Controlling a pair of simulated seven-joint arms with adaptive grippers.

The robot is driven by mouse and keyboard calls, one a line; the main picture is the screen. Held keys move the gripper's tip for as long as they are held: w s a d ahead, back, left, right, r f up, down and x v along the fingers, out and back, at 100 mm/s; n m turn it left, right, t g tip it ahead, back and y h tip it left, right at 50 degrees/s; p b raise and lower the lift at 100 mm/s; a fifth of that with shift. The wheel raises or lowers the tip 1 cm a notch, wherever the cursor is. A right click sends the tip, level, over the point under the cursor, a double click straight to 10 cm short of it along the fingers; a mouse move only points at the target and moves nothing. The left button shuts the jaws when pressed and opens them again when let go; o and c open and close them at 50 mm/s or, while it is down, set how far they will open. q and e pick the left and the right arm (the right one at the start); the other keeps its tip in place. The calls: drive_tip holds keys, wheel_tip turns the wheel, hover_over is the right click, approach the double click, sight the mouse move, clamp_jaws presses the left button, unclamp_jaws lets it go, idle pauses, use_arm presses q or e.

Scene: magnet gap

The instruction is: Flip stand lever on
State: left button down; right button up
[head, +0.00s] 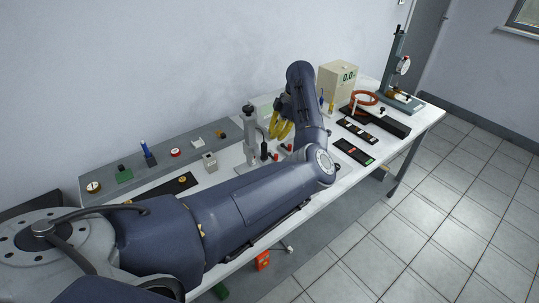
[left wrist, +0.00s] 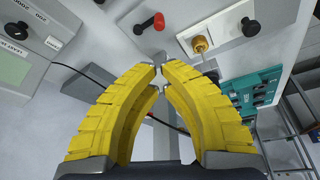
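A small lever with a red grip and a black end (left wrist: 150,24) shows in the left wrist view, just beyond the fingertips. Whether it is the stand lever, and whether it is on or off, I cannot tell. In the head view a grey upright stand (head: 249,125) is on the table, with small red-topped parts (head: 275,156) to its right. My left gripper (head: 281,128) has yellow fingers and hangs beside the stand. In the left wrist view its fingertips (left wrist: 159,75) meet with nothing seen held. My right gripper is out of view.
A beige box with a display (head: 338,83) and a dial gauge stand (head: 400,72) are at the far right. A panel with a brass knob (left wrist: 200,45) is near the left fingertips. A grey strip (head: 125,182) with small items lies at the back left.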

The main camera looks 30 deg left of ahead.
use_arm(q)
drive_tip(key=shift+d, duration=0.15)
drive_tip(key=shift+s+f, duration=0.1)
drive_tip(key=shift+f, duration=0.05)
drive_tip(key=shift+x, duration=4.95)
